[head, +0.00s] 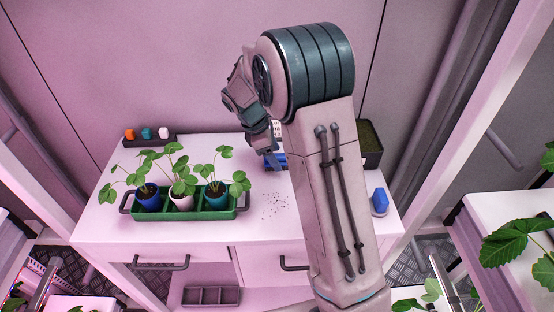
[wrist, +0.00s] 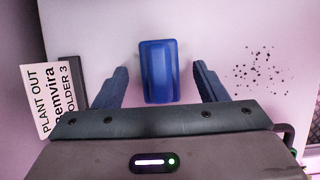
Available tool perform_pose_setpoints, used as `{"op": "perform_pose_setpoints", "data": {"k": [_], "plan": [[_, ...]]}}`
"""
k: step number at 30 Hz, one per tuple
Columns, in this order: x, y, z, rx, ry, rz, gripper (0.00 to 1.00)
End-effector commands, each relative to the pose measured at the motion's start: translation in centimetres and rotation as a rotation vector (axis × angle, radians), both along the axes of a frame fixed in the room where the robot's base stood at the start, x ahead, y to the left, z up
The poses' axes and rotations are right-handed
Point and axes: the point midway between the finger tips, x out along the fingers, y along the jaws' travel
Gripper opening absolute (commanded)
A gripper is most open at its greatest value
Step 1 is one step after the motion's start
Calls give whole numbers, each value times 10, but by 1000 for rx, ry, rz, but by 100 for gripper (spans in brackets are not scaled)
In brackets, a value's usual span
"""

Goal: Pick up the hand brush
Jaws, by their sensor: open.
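The hand brush (wrist: 160,70) appears as a blue block-shaped thing on the white worktop in the wrist view. In the head view part of a blue thing (head: 279,162), likely the same brush, shows beside my gripper (head: 267,157), partly hidden by my arm. In the wrist view my gripper (wrist: 160,82) is open, with one finger on each side of the brush and a visible gap on both sides. Whether the fingers are down at its height I cannot tell.
Soil specks (head: 273,205) lie near the brush. A green tray (head: 200,214) with three potted plants stands to the left. A white label card (wrist: 48,100) is beside the left finger. A dark box (head: 371,158) and a blue faceted object (head: 380,200) are to the right.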

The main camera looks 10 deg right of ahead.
Motion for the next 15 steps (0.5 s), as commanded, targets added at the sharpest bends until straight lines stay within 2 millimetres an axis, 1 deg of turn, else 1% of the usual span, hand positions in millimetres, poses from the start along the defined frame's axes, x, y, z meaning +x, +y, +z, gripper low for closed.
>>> {"op": "perform_pose_setpoints", "data": {"k": [1, 4, 11, 12, 14, 15], "plan": [[-1, -3, -6, -1, 1, -1, 65], [-1, -6, -14, -1, 1, -1, 65], [-1, -7, -16, 0, -2, 0, 65], [-1, -7, -16, 0, -1, -1, 60], [-1, -7, -15, 0, -1, -1, 43], [-1, -7, -15, 0, -1, -1, 32]]}}
